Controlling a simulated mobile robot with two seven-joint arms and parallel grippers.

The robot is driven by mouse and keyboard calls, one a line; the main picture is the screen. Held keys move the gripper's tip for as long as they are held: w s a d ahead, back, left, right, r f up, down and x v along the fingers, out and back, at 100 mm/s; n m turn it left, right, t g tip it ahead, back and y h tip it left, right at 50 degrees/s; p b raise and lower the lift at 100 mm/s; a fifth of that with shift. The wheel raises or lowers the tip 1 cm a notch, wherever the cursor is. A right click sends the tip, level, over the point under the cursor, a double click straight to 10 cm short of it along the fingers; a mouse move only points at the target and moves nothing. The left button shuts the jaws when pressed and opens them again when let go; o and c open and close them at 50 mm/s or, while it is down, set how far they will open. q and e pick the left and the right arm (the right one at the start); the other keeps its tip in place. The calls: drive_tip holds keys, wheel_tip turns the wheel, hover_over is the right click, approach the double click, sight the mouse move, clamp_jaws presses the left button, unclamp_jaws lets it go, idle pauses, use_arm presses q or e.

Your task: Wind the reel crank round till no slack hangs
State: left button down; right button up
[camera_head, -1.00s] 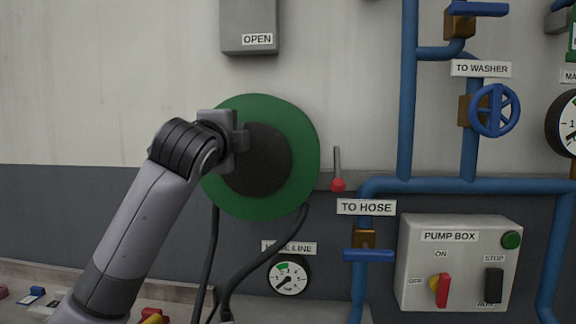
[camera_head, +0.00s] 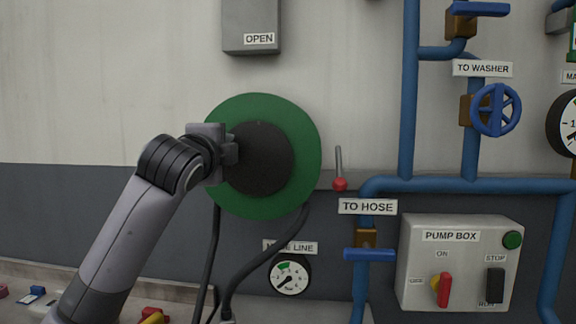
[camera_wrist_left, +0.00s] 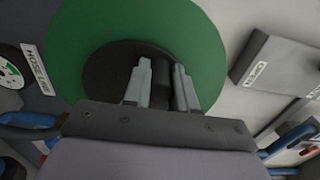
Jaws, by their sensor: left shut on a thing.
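The hose reel is a green disc (camera_head: 305,125) with a dark hub (camera_head: 268,160) on the wall; its disc also fills the top of the left wrist view (camera_wrist_left: 75,45). My left gripper (camera_head: 232,152) is at the left side of the hub. In the left wrist view its two fingers (camera_wrist_left: 161,85) are shut on the dark crank handle (camera_wrist_left: 161,82), one on each side. The handle is hidden by the gripper in the head view. A black hose (camera_head: 262,260) hangs below the reel in two strands. My right gripper is not in view.
A lever with a red knob (camera_head: 340,184) and blue pipes (camera_head: 407,100) stand right of the reel. A gauge (camera_head: 289,275) is below it and a grey box (camera_head: 250,20) above. The pump box (camera_head: 458,265) is at lower right. Small coloured items lie at lower left.

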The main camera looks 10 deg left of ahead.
sight(229, 168)
use_arm(q)
drive_tip(key=shift+d+f, duration=0.2)
drive_tip(key=shift+f, duration=0.1)
drive_tip(key=shift+a+f, duration=0.25)
drive_tip(key=shift+f, duration=0.3)
drive_tip(key=shift+f, duration=0.1)
drive_tip(key=shift+a+f+b, duration=0.1)
drive_tip(key=shift+f+b, duration=0.3)
drive_tip(key=shift+f, duration=0.15)
drive_tip(key=shift+f, duration=0.1)
drive_tip(key=shift+f, duration=0.6)
